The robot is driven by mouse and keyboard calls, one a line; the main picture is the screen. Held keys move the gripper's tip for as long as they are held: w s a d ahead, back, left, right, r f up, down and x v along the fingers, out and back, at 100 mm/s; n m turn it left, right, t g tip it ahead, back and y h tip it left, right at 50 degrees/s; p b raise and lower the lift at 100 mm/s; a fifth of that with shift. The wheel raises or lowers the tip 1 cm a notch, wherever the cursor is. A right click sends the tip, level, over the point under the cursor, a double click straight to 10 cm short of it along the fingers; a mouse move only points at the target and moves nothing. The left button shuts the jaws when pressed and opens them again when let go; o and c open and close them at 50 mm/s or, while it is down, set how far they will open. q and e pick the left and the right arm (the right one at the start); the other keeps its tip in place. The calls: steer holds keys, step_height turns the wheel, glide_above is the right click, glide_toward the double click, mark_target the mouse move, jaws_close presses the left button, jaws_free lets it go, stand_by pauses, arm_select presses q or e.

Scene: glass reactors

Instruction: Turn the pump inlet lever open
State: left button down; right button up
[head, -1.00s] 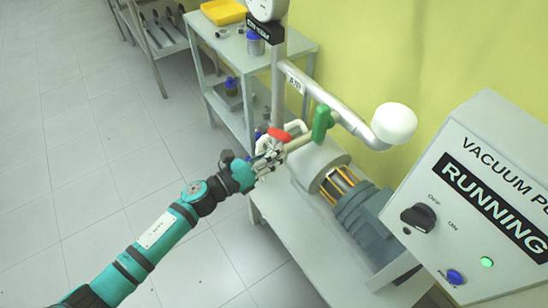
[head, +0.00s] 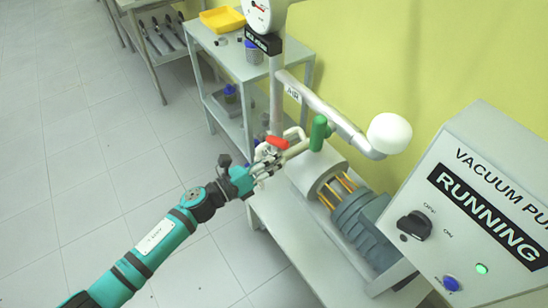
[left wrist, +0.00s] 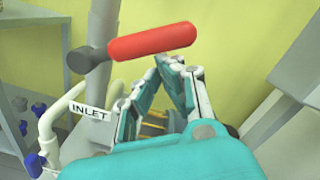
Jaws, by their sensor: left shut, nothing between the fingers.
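The red pump inlet lever (head: 277,142) sits on the pipework at the pump's near left end. In the left wrist view the red lever (left wrist: 152,41) lies nearly level, tilted up slightly to the right, on a dark hub, with an INLET label (left wrist: 90,112) below it. My left gripper (head: 268,160) is just by the red lever in the head view. In the left wrist view its fingers (left wrist: 172,66) are shut with their tips together, just below the lever. Nothing shows between them; whether they touch the lever is unclear. My right gripper is not in view.
The pump (head: 352,205) stands on a grey bench, with a green lever (head: 319,132) on the pipe above it. A control box (head: 470,190) labelled RUNNING, with a green light, is at right. A shelf table with a yellow tray (head: 224,20) stands behind. The floor at left is clear.

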mark_target(276, 141)
arm_select(q)
steer(key=r+n+p, duration=0.1)
steer(key=n, duration=0.1)
steer(key=w+r+n+p, duration=0.1)
steer(key=r+p, duration=0.1)
steer(key=a+r+n+p, duration=0.1)
steer(key=n+p, duration=0.1)
steer(key=shift+w+r+n, duration=0.15)
steer(key=shift+n, duration=0.15)
steer(key=shift+w+a+r+n+p, duration=0.2)
steer(key=shift+w+r+n+p, duration=0.15)
steer(key=shift+n+p, duration=0.4)
steer(key=shift+w+a+r+n, duration=0.2)
steer(key=shift+w+r+n, duration=0.1)
steer(key=shift+n, duration=0.45)
steer(key=shift+w+a+r+p, duration=0.25)
steer(key=shift+w+p, duration=0.05)
